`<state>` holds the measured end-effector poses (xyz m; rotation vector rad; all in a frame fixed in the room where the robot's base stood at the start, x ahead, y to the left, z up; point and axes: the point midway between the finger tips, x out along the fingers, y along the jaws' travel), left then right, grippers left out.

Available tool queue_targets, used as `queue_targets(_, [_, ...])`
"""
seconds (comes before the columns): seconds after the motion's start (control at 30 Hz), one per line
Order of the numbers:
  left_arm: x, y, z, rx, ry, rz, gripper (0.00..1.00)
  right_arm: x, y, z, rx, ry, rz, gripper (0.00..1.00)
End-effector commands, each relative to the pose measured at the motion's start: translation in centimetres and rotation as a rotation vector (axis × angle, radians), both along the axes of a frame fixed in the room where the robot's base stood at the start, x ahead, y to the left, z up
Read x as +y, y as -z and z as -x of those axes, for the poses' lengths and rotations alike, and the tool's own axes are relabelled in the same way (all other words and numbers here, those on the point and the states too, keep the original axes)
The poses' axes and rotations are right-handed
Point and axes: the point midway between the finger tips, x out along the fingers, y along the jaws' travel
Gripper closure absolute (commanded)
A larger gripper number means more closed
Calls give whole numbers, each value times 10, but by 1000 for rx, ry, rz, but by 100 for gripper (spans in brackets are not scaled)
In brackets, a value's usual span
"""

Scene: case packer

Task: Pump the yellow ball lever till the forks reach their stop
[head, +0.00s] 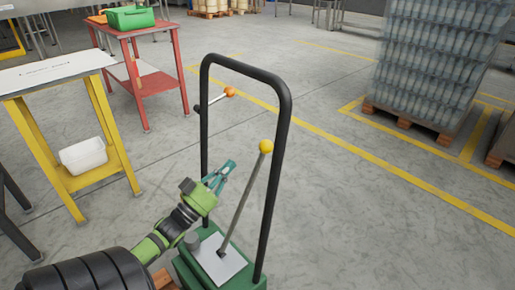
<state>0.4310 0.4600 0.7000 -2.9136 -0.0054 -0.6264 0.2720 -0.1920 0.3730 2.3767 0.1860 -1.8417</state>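The yellow ball (266,146) tops a slim grey lever (242,200) that rises, leaning right, from a pale plate (219,262) on a green pallet-truck body (254,285). My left gripper (230,170), with teal fingers, is left of the lever and a little lower than the ball, apart from it in the picture. Its fingers are small and seen at an angle, so I cannot tell whether they are open or shut. Nothing shows between them. The forks are not visible. My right gripper is out of view.
A tall black handle frame (284,150) surrounds the lever area. An orange ball (230,91) on a short rod is at its left post. A yellow-legged table (50,72) and a red table (155,85) stand left. A wrapped pallet load (440,65) stands right. Open floor lies between.

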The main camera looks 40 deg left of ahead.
Motion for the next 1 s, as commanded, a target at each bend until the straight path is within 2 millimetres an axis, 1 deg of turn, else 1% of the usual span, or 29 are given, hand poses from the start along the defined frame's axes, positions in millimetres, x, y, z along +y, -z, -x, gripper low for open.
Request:
queue_targets(0.17, [-1, -10, -21, -5, 2, -2, 100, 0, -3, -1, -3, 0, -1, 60])
queue_targets(0.3, [-2, -22, -47, -5, 1, -2, 100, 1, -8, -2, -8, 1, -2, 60])
queue_targets(0.53, [-3, -42, -93, -4, 0, -2, 100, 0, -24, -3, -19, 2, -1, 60])
queue_targets(0.57, [-1, -32, -95, 2, -2, 1, 100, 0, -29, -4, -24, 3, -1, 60])
queue_targets(0.6, [0, -27, -98, 3, -2, 1, 100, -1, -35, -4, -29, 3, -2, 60])
queue_targets(0.7, [1, -19, -104, 1, -1, 0, 100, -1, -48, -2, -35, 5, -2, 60])
queue_targets(0.8, [2, -13, -109, 1, -1, 0, 100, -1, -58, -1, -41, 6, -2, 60])
queue_targets(1.0, [3, -9, -114, 1, -1, -1, 100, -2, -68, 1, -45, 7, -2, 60])
